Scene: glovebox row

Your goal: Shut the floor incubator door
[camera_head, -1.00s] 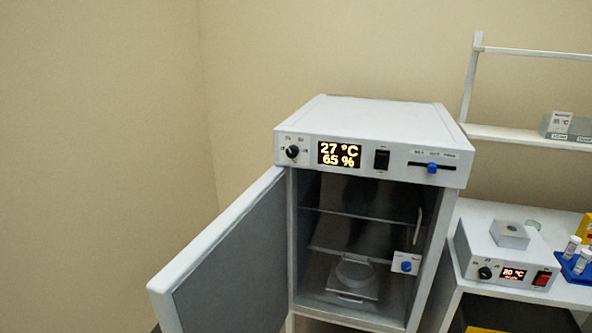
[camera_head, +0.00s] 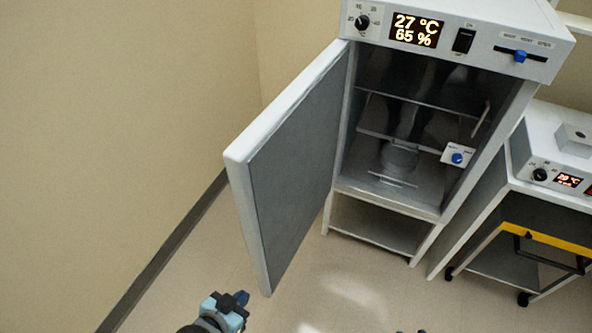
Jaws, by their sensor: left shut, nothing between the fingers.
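The floor incubator (camera_head: 436,209) is a white-grey cabinet with a lit panel reading 27 °C and 65 %. Its door (camera_head: 295,165) is hinged on the left and stands wide open toward me, grey on its inner face with a white edge. The inside is dark, with wire shelves and a round dish-like item at the bottom. My left gripper (camera_head: 239,299) is at the bottom edge of the view, below and just left of the door's near lower corner. It is shut and empty, and appears apart from the door.
A wall with a dark skirting strip (camera_head: 165,255) runs along the left. To the right stands a wheeled bench (camera_head: 482,205) with a small heater unit (camera_head: 548,170) and a yellow-edged drawer front (camera_head: 550,238). The floor (camera_head: 340,285) before the incubator is clear.

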